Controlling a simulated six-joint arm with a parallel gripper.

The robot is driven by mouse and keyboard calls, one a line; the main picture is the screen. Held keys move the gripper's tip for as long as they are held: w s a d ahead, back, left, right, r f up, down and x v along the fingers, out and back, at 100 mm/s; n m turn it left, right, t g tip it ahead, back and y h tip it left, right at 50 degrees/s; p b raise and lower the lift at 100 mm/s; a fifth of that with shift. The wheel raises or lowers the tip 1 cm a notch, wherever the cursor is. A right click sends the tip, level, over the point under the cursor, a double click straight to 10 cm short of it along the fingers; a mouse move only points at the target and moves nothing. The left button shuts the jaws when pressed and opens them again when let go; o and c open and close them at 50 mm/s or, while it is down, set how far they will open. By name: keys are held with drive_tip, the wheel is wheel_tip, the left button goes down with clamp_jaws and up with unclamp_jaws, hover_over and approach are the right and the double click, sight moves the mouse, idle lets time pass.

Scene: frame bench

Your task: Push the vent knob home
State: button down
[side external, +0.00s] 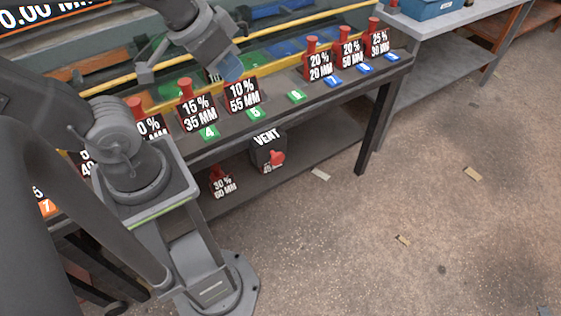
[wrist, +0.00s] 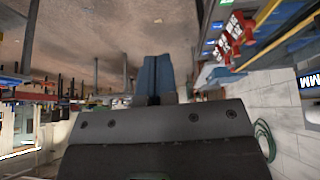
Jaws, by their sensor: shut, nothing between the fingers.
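The vent box (side external: 268,150) is a black block marked VENT on the lower shelf under the bench. Its red knob (side external: 277,157) sticks out from the front face; how far it is out I cannot tell. My gripper (side external: 232,68) is above the bench top, behind the 10 % 55 MM block, well above and apart from the vent box. Its blue fingertips are together and empty, as the wrist view (wrist: 155,75) also shows. The vent box cannot be made out in the wrist view.
Black blocks with red knobs, such as the 15 % 35 MM block (side external: 198,112) and 10 % 55 MM block (side external: 242,95), line the bench edge. A 30 % 50 MM block (side external: 222,184) sits left of the vent box. A bench leg (side external: 378,130) stands right. Floor in front is mostly clear.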

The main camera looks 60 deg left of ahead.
sight(274, 155)
drive_tip(key=w+d+f+n+h, duration=0.1)
drive_tip(key=w+d+f+h, duration=0.1)
drive_tip(key=w+d+f, duration=1.05)
drive_tip(key=s+a+f+y, duration=0.1)
drive_tip(key=a+f+y, duration=0.3)
drive_tip(key=f, duration=0.6)
drive_tip(key=s+a+f+g+y, duration=0.1)
drive_tip(key=a+f+y, duration=0.3)
drive_tip(key=f, duration=0.5)
drive_tip(key=shift+a+f+n, duration=0.2)
drive_tip(key=shift+f+n, duration=0.2)
drive_tip(key=shift+s, duration=0.1)
drive_tip(key=w+a+f, duration=0.3)
drive_tip(key=a+f, duration=0.4)
drive_tip(key=a, duration=0.1)
drive_tip(key=shift+w+a+f, duration=0.3)
drive_tip(key=shift+a+f, duration=0.1)
